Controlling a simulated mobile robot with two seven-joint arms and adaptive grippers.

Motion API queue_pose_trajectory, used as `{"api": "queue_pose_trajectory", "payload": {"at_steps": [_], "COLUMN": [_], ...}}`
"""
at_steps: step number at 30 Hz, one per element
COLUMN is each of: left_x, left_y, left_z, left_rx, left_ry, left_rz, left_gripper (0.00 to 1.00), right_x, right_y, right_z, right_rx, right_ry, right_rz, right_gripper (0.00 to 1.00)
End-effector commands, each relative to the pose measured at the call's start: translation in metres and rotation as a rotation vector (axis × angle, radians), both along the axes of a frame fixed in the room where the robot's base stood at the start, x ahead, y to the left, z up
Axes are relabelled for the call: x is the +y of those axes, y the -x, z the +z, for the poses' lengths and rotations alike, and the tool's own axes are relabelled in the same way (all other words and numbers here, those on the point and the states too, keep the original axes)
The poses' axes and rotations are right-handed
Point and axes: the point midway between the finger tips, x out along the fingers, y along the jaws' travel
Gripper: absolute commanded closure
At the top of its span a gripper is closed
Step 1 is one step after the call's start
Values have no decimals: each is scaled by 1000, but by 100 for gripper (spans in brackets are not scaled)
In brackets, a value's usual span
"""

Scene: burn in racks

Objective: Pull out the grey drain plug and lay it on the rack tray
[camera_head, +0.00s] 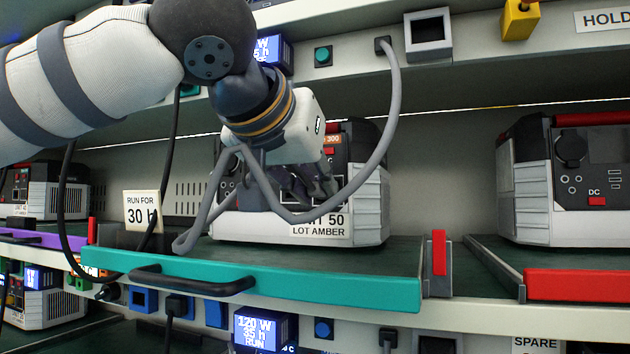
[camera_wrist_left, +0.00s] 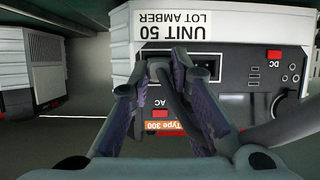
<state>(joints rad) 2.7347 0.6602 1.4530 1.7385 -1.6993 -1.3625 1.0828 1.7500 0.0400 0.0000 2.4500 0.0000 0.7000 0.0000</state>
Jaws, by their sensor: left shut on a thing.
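The grey drain cable (camera_head: 385,130) hangs from a socket on the upper beam and loops down past my left gripper (camera_head: 312,190) to the tray. My left gripper is at the front of the white and black unit labelled UNIT 50 LOT AMBER (camera_head: 370,205). The rack tray (camera_head: 385,262) has a dark green surface. My right gripper is not in view.
The tray's teal front edge (camera_head: 330,290) carries a black handle (camera_head: 190,281). A RUN FOR 30 h card (camera_head: 142,211) and a black cable (camera_head: 67,215) are at left. Another unit (camera_head: 530,190) stands at right behind a red edge. Bare tray lies right of UNIT 50.

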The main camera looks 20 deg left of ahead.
Motion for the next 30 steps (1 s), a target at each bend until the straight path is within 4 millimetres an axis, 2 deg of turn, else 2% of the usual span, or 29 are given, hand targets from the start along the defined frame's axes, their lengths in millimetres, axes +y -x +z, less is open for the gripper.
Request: {"api": "queue_pose_trajectory", "payload": {"at_steps": [1,3,11,14,24,30], "left_x": [0,0,0,0,3,4], "left_y": [-1,-1,0,6,84,108], "left_z": [-2,-2,-1,3,35,44], "left_rx": [5,4,2,-2,-2,3], "left_ry": [-1,-1,0,-1,0,0], "left_rz": [1,1,0,0,-1,-1], "left_gripper": [76,60,59,59,59,59], "right_x": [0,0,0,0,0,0], "right_y": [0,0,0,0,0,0], "right_z": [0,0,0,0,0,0], "right_rx": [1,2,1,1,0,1], "right_ry": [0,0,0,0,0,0], "right_rz": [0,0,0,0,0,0], "right_gripper": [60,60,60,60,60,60]}}
